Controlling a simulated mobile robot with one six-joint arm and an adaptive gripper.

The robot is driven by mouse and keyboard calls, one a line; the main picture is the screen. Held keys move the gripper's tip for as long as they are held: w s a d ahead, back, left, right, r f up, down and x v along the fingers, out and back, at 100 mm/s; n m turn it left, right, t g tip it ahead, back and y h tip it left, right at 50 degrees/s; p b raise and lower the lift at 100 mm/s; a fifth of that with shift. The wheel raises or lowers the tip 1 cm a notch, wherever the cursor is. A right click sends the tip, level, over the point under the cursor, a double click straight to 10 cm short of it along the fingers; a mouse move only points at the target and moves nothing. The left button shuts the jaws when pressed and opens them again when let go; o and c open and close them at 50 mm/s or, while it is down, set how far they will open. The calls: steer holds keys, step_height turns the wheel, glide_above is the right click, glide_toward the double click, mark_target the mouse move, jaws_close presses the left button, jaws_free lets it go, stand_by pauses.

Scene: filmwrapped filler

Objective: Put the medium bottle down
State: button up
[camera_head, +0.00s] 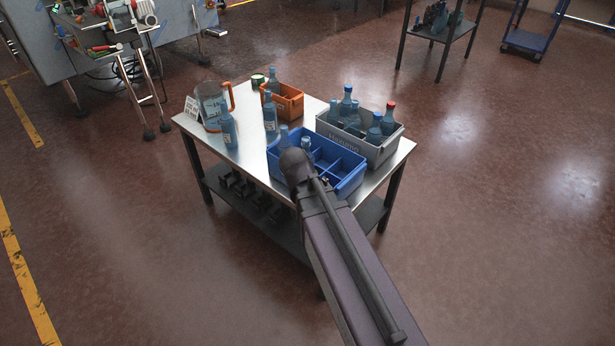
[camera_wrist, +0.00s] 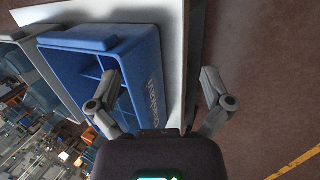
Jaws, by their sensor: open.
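My gripper (camera_wrist: 160,80) is open, with nothing between its fingers in the wrist view. It is at the outer side of the blue divided crate (camera_wrist: 162,92), its left finger over the crate's rim. In the head view my arm hides the gripper and part of the blue crate (camera_head: 347,178). Two blue bottles stand on the bare tabletop, one at the left (camera_head: 228,131) and one in the middle (camera_head: 270,118). Two more bottles, one at the back (camera_head: 284,137) and one near the middle (camera_head: 306,145), are at the blue crate. I cannot tell which is the medium bottle.
The metal table (camera_head: 250,158) also holds a grey crate (camera_head: 377,153) with several bottles, one red-capped, an orange bin (camera_head: 290,103), a clear jug with an orange handle (camera_head: 231,97), a small sign (camera_head: 192,108) and a small can (camera_head: 258,80). The table's front left is bare.

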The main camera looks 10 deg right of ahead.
steer(key=s+a+f+m+g+y+b, duration=0.1)
steer(key=s+f+m+y+b, duration=0.15)
steer(key=f+b, duration=0.4)
steer(key=s+f+m+g+y+b, duration=0.1)
steer(key=s+f+m+y+b, duration=0.1)
steer(key=s+f+m+b, duration=0.35)
step_height(320, 180, up, 27)
steer(key=w+n+p, duration=0.1)
steer(key=p, duration=2.8)
steer(key=shift+w, duration=0.4)
steer(key=shift+f, duration=0.1)
steer(key=c, duration=0.6)
